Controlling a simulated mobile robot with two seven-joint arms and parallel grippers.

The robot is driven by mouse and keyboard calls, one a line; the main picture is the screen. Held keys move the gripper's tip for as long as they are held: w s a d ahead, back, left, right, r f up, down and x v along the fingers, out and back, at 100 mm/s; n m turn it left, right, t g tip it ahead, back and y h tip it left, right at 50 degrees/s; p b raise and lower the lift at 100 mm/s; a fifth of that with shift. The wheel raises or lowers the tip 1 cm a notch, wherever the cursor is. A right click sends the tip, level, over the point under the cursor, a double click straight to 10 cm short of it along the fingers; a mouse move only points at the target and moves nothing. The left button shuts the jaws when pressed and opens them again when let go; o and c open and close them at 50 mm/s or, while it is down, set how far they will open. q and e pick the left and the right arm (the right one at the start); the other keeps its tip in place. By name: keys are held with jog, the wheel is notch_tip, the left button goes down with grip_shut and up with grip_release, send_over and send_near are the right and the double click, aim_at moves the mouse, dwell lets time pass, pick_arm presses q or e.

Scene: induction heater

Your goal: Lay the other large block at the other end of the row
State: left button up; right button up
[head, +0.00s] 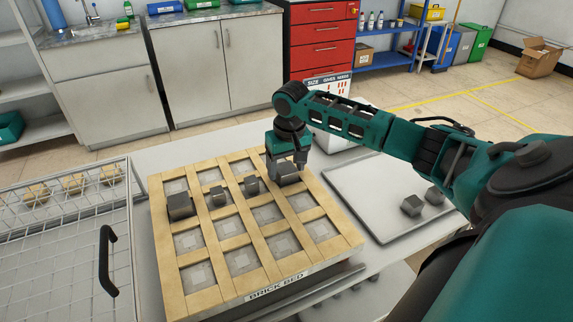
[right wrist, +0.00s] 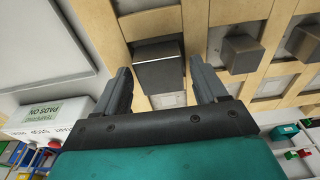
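The brick bed (head: 257,280) is a pale wooden grid with grey square recesses. A large block (head: 180,206) lies at the left end, then two small blocks (head: 218,196) (head: 251,186). Another large block (head: 288,175) lies at the right end; it shows in the right wrist view (right wrist: 158,66). My right gripper (head: 290,160) is right above this block. In the right wrist view, its fingers are spread to either side of the block, with gaps visible. My left gripper is not in view.
A light tray (head: 370,190) right of the bed holds two grey blocks (head: 411,205) (head: 434,195). A wire-mesh guard with a black handle (head: 106,260) stands at the left. A white labelled box (head: 335,115) stands behind the bed, close to my right arm.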

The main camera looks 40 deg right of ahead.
aim_at(289, 173)
jog(key=shift+o, duration=0.3)
jog(key=shift+r, duration=0.15)
jog(key=shift+r, duration=0.3)
notch_tip(289, 173, up, 11)
jog(key=s, duration=0.1)
jog(key=shift+s+a+r, duration=0.15)
jog(key=shift+a, duration=0.05)
